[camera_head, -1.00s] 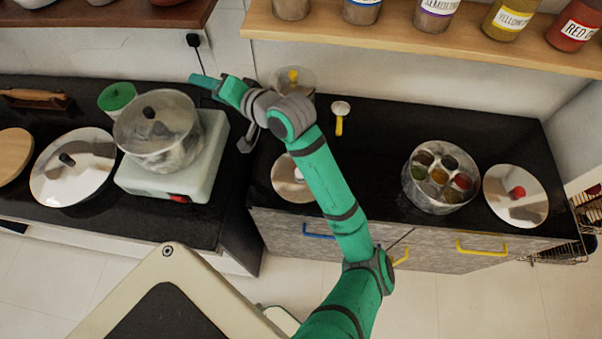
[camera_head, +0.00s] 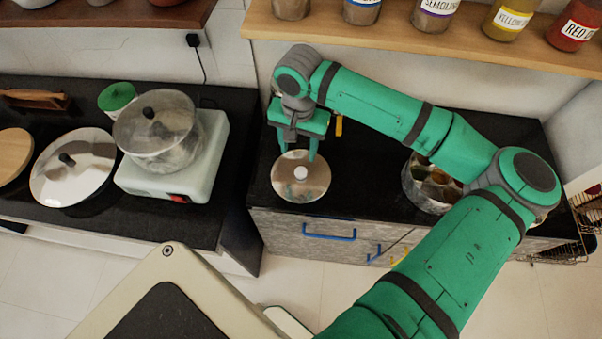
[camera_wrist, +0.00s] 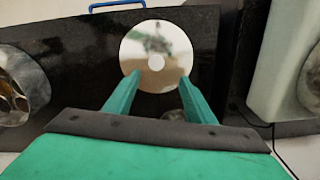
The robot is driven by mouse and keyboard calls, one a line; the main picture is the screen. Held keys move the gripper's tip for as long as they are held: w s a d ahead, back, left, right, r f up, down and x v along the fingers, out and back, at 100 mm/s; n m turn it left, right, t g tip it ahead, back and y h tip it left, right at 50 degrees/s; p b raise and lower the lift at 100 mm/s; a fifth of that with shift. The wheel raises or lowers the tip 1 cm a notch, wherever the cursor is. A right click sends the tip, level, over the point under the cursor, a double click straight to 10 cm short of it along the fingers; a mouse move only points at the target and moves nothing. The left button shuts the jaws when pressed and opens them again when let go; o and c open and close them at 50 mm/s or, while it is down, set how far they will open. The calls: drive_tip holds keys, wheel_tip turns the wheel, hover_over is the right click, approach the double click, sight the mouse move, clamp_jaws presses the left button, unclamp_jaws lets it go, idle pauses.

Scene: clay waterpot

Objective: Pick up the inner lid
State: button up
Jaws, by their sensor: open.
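A round shiny metal lid with a white knob, which I take for the inner lid (camera_head: 290,184), lies flat on the black counter at the front left of the right-hand cabinet. It also shows in the wrist view (camera_wrist: 140,50), with the knob near its middle. My gripper (camera_head: 298,154) points down, just above and behind the lid. Its two green fingers are apart and empty. In the wrist view my fingertips (camera_wrist: 157,80) are spread on either side below the knob, and I see no contact with it.
A metal spice tin (camera_head: 418,190) stands to the right, partly hidden by my arm. A glass-lidded pot (camera_head: 165,150) stands on a white stove (camera_head: 213,140) to the left. A shelf (camera_head: 400,36) with jars hangs above.

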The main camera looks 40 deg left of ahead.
hover_over(301, 172)
wheel_tip(301, 172, down, 5)
drive_tip(key=shift+a+f, duration=0.1)
drive_tip(key=shift+f, duration=0.1)
wheel_tip(301, 172, down, 5)
drive_tip(key=shift+w+r, duration=0.15)
drive_tip(key=shift+r, duration=0.05)
drive_tip(key=shift+f, duration=0.3)
drive_tip(key=c, duration=1.2)
